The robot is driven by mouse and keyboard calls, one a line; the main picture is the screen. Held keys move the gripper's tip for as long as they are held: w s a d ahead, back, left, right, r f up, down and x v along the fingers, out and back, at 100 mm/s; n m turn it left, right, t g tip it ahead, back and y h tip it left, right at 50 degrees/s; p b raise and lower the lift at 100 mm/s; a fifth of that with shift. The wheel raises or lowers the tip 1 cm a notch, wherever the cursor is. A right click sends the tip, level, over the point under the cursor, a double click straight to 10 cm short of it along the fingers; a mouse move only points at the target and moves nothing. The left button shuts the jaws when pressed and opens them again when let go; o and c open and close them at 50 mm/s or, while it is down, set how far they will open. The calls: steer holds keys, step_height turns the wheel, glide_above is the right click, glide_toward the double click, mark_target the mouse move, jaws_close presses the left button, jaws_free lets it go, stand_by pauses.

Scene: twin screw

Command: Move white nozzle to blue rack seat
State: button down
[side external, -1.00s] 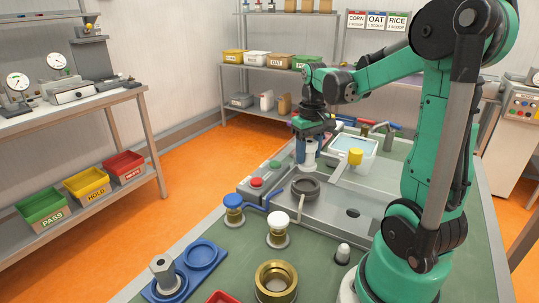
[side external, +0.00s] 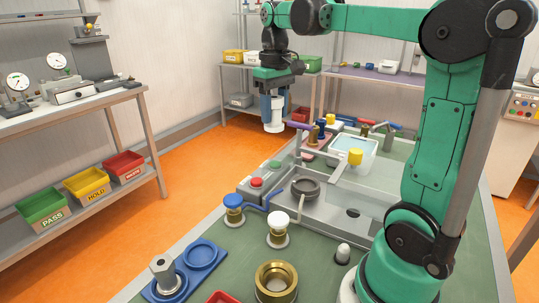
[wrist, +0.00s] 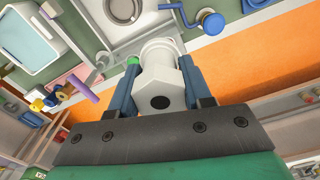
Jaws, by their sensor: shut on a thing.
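The white nozzle (side external: 273,126) hangs upright in the air, its hexagonal body (wrist: 160,95) clamped between the two blue fingers of my gripper (side external: 272,106). In the wrist view the gripper (wrist: 160,85) is shut on it from both sides. The blue rack (side external: 222,244) lies at the front left of the green bench, well below and apart from the nozzle. Its rear round seat (side external: 203,256) is empty. Its front seat holds a grey hexagonal nozzle (side external: 164,274).
A blue-capped valve (side external: 233,206) and a white-capped valve (side external: 278,228) stand behind the rack. A brass ring (side external: 276,281) stands to its right.

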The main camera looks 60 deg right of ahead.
steer(key=shift+w+a+f+n, duration=0.55)
steer(key=shift+a+f+n, duration=0.55)
steer(key=shift+a+f, duration=2.05)
steer(key=shift+w+a+f+n, duration=0.6)
steer(key=shift+a+f+n, duration=0.5)
steer(key=shift+a+f, duration=2.05)
steer(key=shift+w+a+f+n, duration=0.55)
steer(key=shift+a+f+n, duration=1)
steer(key=shift+a, duration=2.65)
steer(key=shift+f+m, duration=0.45)
steer(key=shift+f, duration=0.95)
jaws_free()
step_height(320, 180, up, 7)
